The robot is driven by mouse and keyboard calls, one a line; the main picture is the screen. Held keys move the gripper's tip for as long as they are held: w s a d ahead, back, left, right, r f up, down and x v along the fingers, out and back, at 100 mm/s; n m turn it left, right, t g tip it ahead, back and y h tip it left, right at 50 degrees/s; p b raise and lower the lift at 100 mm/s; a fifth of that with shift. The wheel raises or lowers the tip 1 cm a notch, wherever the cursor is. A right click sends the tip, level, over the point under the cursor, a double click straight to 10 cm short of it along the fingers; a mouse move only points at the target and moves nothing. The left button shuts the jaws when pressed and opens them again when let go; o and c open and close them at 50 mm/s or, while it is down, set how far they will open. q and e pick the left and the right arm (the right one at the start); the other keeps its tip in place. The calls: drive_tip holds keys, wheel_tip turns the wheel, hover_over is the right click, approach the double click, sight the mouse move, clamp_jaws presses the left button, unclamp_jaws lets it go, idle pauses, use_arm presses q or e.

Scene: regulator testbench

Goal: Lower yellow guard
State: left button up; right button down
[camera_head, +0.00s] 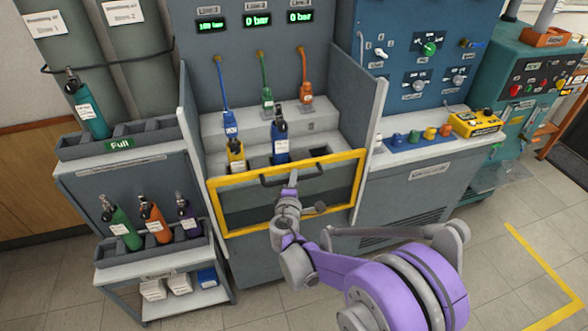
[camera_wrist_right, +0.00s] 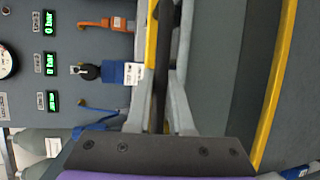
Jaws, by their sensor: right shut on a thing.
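The yellow guard (camera_head: 216,208) is a rectangular yellow frame with a see-through panel, across the front of the middle test bench. Its upper bar lies near the level of the bay's floor, and its lower bar crosses the grey cabinet front. A dark handle (camera_head: 268,183) sits along its upper part. My right gripper (camera_head: 292,178) is shut on the middle of this handle. In the right wrist view the gripper fingers (camera_wrist_right: 165,112) close around the dark bar, and the guard's yellow bars (camera_wrist_right: 275,90) run beside it. My left gripper is not in view.
A blue bottle (camera_head: 280,140) and a yellow one (camera_head: 236,158) stand in the bay behind the guard, under colored hoses. Grey side walls (camera_head: 371,120) flank the bay. A rack (camera_head: 110,165) with several bottles stands left; a control bench (camera_head: 425,155) stands right.

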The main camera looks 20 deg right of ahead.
use_arm(q)
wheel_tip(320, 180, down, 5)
drive_tip(key=b, duration=0.3)
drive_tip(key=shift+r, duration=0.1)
use_arm(e)
wheel_tip(320, 180, down, 7)
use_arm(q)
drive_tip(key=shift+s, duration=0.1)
use_arm(e)
drive_tip(key=c, duration=0.8)
unclamp_jaws()
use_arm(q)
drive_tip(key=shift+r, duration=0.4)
use_arm(e)
drive_tip(key=v, duration=1)
drive_tip(key=shift+s+a, duration=0.2)
drive_tip(key=shift+s, duration=0.15)
